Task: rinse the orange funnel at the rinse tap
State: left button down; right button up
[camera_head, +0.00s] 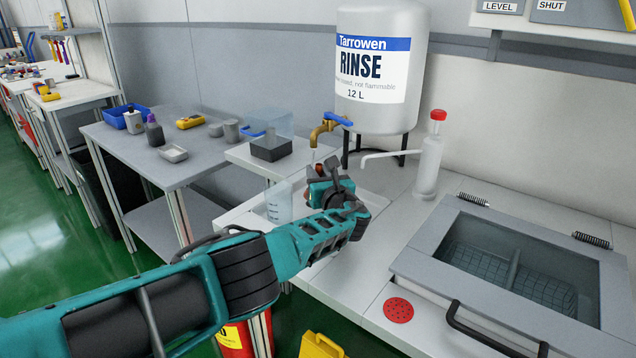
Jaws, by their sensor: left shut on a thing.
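My left arm reaches in from the lower left. Its gripper (324,172) is just below the brass rinse tap (320,131), which has a blue lever, and is seen mostly from behind. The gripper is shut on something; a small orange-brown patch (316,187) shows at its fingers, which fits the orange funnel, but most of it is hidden. A thin pale streak shows under the spout; I cannot tell if it is running water. The white RINSE tank (378,108) stands above on a dark stand. My right gripper is out of view.
A clear beaker (279,204) stands left of my gripper. A white bottle with a red cap (430,155) and long spout stands to the right. A lidded basin (520,262) with a black handle fills the right. A grey side table (130,141) holds several small items.

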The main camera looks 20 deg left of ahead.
pick_arm(q)
jog(key=shift+s+r+p, duration=0.35)
jog(key=shift+s+p, duration=0.15)
jog(key=shift+p, duration=0.4)
jog(key=shift+s+d+f+p, duration=0.1)
jog(key=shift+s+d+p, duration=0.1)
jog(key=shift+s+p, duration=0.8)
jog(key=s, duration=0.1)
jog(key=s+p, duration=0.1)
jog(key=s, duration=0.1)
jog(key=s+p, duration=0.1)
jog(key=shift+s+d+f, duration=0.15)
jog(key=shift+s+d, duration=0.05)
jog(key=shift+d, duration=0.15)
